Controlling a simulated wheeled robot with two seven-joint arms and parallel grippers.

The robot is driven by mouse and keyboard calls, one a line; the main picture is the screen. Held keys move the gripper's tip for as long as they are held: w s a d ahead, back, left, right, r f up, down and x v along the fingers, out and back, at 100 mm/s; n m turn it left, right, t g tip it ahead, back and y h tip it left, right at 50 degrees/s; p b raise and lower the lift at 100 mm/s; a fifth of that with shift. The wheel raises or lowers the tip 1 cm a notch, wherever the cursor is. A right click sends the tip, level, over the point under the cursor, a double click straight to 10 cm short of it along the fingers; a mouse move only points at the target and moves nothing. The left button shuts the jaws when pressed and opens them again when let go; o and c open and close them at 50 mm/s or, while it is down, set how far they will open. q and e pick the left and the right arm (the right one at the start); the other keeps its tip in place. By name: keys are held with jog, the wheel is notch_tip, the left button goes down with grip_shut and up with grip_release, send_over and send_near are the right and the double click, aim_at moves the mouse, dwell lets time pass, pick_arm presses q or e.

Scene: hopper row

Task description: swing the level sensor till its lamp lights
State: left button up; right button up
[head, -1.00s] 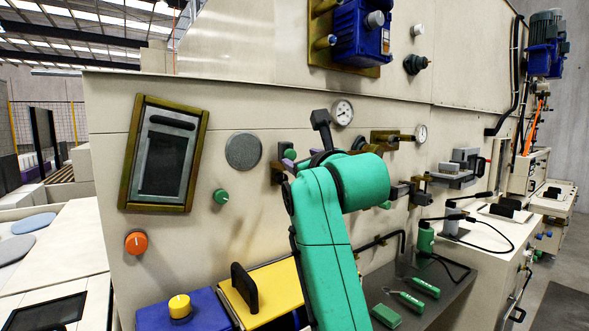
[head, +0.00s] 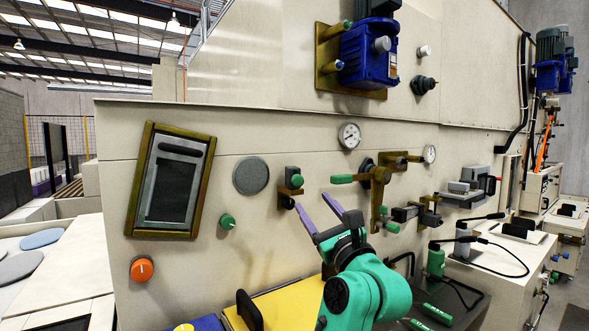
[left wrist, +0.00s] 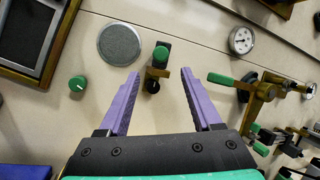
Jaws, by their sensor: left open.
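A small black device with a green round cap (head: 293,180) sits on a brass bracket on the cream panel. A short black cylinder juts out at its lower end. It may be the level sensor; I cannot tell for sure, and no lamp on it is clearly lit. It also shows in the left wrist view (left wrist: 159,60), just beyond the fingertips and between their lines. My left gripper (head: 314,201) has two purple fingers, spread and empty, in front of the panel just right of and below the device. Its fingers fill the lower middle of the left wrist view (left wrist: 160,74). My right gripper is not in view.
A brass lever with a green handle (head: 342,179) stands right of the device, near a round gauge (head: 349,136). A grey disc (head: 251,176), a green knob (head: 227,221) and a framed screen (head: 172,182) are to the left. A yellow plate (head: 282,306) lies below.

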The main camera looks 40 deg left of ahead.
aim_at(293, 189)
pick_arm(q)
jog(key=p+x, duration=0.1)
jog(key=x, duration=0.2)
jog(key=r+p+x, duration=0.1)
jog(key=p+x, duration=0.1)
jog(key=shift+a+r, duration=0.1)
jog(key=shift+r, duration=0.2)
jog(key=p+x, duration=0.1)
jog(key=x, duration=0.1)
jog(key=p+x, duration=0.1)
jog(key=x, duration=0.2)
jog(key=p+x, duration=0.2)
jog(key=x, duration=0.1)
jog(key=shift+w+a+f, duration=0.15)
jog(key=shift+a+f, duration=0.1)
jog(key=shift+f, duration=0.1)
